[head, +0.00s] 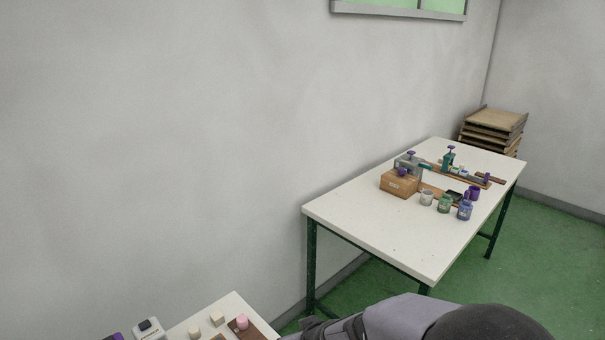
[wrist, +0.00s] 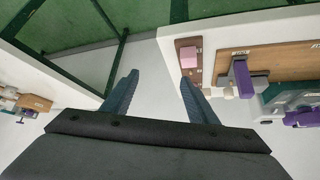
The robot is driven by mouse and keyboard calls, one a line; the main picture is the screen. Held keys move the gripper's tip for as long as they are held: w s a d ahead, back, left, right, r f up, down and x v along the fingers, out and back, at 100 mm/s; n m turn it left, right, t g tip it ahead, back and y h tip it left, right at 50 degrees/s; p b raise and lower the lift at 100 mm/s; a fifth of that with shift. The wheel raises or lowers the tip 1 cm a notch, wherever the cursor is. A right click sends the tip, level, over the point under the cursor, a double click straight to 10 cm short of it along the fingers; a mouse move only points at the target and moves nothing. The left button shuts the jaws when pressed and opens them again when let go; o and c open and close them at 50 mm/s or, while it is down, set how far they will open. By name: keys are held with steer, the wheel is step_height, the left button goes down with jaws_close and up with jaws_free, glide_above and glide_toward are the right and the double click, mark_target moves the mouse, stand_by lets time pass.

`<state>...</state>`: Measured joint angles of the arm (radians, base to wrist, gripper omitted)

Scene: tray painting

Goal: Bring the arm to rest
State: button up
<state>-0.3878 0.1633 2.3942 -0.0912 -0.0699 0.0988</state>
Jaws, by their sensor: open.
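My gripper (wrist: 159,78) shows in the wrist view with its two blue-grey fingers spread apart and nothing between them. Behind the gap is a pale surface; I cannot tell how far away it is. In the head view, part of my arm (head: 400,318) crosses the bottom edge, and I cannot make out the fingers clearly there.
A near white table (head: 235,306) holds a pink piece (head: 242,322) and pale blocks. Green floor (head: 550,235) is open at right.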

steer(key=s+d+f+m+g+h, duration=0.1)
steer(key=s+d+m+g+h, duration=0.2)
steer(key=s+d+g, duration=0.4)
steer(key=s+d+m, duration=0.1)
steer(key=s+d, duration=0.8)
steer(key=s, duration=0.2)
steer(key=shift+d+f, duration=0.3)
